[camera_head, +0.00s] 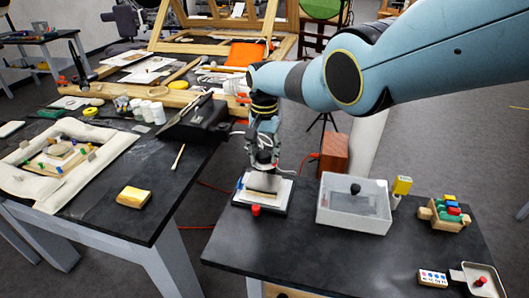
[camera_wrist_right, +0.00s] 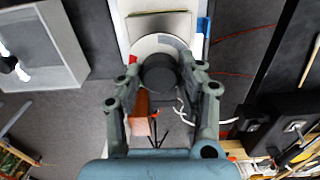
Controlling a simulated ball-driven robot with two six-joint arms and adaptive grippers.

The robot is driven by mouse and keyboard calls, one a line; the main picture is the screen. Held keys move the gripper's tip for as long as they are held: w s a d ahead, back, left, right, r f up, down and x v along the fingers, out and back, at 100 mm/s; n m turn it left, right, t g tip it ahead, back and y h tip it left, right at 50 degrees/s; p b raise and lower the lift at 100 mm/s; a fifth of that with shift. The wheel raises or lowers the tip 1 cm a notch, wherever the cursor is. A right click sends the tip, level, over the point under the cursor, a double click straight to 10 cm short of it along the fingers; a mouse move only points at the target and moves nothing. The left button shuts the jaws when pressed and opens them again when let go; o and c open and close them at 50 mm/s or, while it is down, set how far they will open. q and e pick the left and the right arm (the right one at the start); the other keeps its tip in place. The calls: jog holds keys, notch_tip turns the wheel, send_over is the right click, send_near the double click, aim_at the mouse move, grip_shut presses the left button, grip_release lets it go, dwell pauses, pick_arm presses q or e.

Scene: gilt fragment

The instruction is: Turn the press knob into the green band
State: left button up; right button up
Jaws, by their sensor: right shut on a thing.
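The press (camera_head: 283,206) is a white base with a pale block on it, near the left end of the front dark table. In the right wrist view, its round dark knob (camera_wrist_right: 158,74) sits in front of a white and grey dial disc (camera_wrist_right: 150,44). My right gripper (camera_head: 263,164) comes down over the press. In the right wrist view its fingers (camera_wrist_right: 160,88) stand on either side of the knob, shut on it. No green band can be made out; the fingers and knob cover part of the dial. My left gripper is not in view.
A clear-topped white box (camera_head: 330,212) with a black knob stands right of the press. A red button (camera_head: 255,210) is at the press's front. A yellow-topped item (camera_head: 402,186), a block rack (camera_head: 446,213) and a small tray (camera_head: 478,280) lie farther right. The table's front middle is clear.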

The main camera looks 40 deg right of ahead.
aim_at(264, 153)
jog(key=shift+m, duration=2)
jog(key=o, duration=1.1)
jog(key=shift+o, duration=0.2)
jog(key=shift+r, duration=0.15)
notch_tip(264, 153, up, 12)
jog(key=shift+f, duration=0.2)
